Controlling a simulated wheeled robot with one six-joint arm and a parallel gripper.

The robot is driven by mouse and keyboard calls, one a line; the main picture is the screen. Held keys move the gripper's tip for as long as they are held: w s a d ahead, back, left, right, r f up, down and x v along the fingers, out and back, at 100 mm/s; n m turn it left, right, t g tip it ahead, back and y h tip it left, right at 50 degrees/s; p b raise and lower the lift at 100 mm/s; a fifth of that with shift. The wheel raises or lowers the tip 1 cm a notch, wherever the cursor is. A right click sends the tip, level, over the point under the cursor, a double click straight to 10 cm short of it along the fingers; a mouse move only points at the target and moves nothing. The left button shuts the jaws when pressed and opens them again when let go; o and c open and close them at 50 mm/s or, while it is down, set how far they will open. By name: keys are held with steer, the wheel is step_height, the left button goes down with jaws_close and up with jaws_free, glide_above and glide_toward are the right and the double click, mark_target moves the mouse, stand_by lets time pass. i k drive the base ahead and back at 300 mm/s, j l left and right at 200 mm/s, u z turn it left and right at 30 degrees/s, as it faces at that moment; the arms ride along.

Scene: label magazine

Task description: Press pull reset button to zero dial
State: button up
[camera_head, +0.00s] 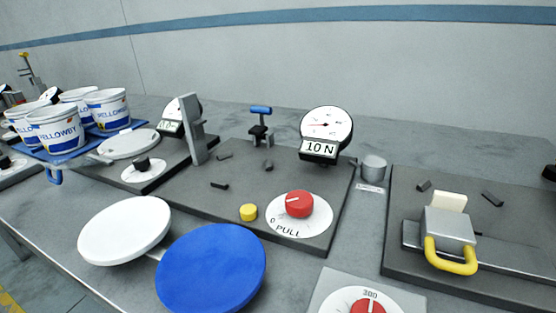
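A round dial gauge (326,126) with a "10 N" plate stands at the back of the middle dark base plate. Its red needle points left. A red knob (299,204) sits on a white disc (287,227) marked "0" and "PULL" at the front of that plate. A small yellow button (248,212) stands just left of the disc. No marking on the button is readable. My gripper does not show, and nothing is seen touching the knob or button.
A white disc (124,230) and a blue disc (211,268) lie in front, left of the button. A red knob with a "300" scale (370,294) is at the bottom. A yellow-handled clamp (449,240) stands right. White tubs (56,127) are on a blue tray (66,155).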

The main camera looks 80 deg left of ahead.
mark_target(248, 211)
steer(key=u, duration=1.95)
